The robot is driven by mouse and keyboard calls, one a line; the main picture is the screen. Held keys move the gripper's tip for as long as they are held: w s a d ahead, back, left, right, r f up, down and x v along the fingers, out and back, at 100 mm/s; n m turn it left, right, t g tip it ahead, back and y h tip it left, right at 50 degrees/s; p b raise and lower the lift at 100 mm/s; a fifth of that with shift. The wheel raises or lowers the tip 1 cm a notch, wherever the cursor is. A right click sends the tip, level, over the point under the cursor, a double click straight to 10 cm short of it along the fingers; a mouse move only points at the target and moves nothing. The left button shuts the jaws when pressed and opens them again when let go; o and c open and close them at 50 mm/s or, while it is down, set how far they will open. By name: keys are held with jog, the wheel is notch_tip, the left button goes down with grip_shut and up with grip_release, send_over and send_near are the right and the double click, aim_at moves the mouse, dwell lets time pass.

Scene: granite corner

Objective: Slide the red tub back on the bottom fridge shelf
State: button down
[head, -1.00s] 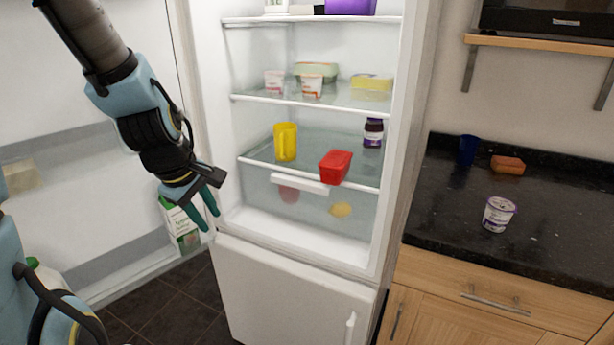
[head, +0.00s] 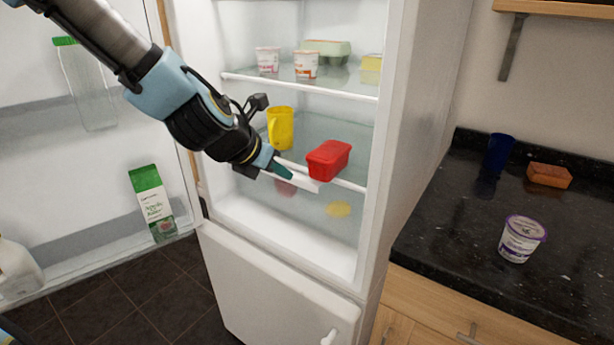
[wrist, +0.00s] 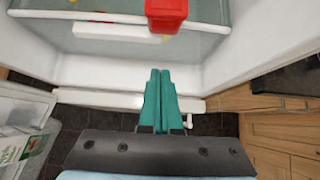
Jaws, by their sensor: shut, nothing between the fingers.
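The red tub (head: 328,160) sits at the front edge of the bottom glass shelf (head: 340,132) in the fridge, its near end jutting past the white front strip. It also shows at the top of the wrist view (wrist: 166,12). My gripper (head: 284,171) is shut and empty, its teal fingers pressed together. In the head view its tips are just left of the tub; in the wrist view the fingers (wrist: 160,75) point toward the tub with a gap between.
The open fridge door (head: 85,185) is at left. The counter (head: 470,220) at right holds a yogurt pot (head: 521,240).

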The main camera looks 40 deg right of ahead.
aim_at(325, 164)
jog(key=w+d+f+p, duration=0.2)
jog(key=d+f, duration=0.3)
jog(key=d, duration=0.4)
jog(key=shift+w+d+f+p, duration=0.2)
jog(key=shift+f+p, duration=0.15)
jog(key=shift+f, duration=0.05)
jog(key=d, duration=0.2)
jog(key=w+d, duration=0.1)
jog(key=d, duration=0.1)
jog(key=w+d, duration=0.1)
jog(key=d, duration=0.2)
jog(key=shift+d, duration=0.1)
